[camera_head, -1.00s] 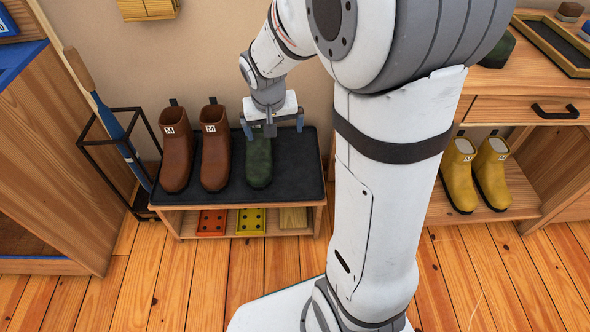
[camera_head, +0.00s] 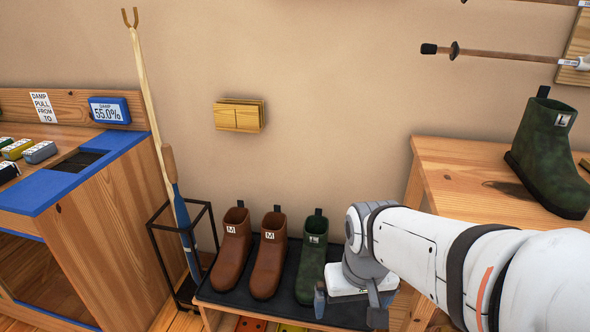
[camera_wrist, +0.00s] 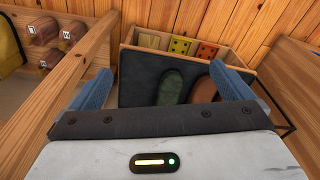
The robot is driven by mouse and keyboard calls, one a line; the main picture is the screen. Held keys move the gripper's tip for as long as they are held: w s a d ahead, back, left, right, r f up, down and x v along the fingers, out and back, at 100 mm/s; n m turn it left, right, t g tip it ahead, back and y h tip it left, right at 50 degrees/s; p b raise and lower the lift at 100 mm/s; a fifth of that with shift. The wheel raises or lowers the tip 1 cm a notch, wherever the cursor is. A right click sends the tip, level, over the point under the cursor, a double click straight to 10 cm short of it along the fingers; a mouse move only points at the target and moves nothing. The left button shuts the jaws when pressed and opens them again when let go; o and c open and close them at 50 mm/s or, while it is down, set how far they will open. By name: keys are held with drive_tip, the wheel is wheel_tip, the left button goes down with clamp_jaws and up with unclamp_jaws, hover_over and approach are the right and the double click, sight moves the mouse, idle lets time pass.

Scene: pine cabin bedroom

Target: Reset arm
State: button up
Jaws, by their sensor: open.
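My gripper (camera_head: 349,306) is open and empty, with blue fingers. In the head view it hangs to the right of the dark green boot (camera_head: 312,258) marked L. That boot stands upright on a dark mat on a low bench (camera_head: 232,302), beside two brown boots (camera_head: 233,250) marked M. In the wrist view both blue fingers (camera_wrist: 163,88) are spread apart with nothing between them. Beyond them the green boot (camera_wrist: 170,85) and one brown boot (camera_wrist: 205,90) show from above, on the mat.
Another green boot (camera_head: 548,155) marked L stands on the wooden cabinet (camera_head: 460,175) at right. A black stand (camera_head: 185,255) holds a long pole at left, beside a wooden counter (camera_head: 110,225). In the wrist view, a wooden rail (camera_wrist: 65,80) runs close to one finger.

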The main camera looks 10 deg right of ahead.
wheel_tip(320, 180, up, 33)
drive_tip(key=t+p, duration=0.1)
drive_tip(key=p, duration=2.7)
drive_tip(key=shift+p, duration=0.35)
drive_tip(key=shift+s+r+p, duration=0.35)
drive_tip(key=shift+p, duration=0.1)
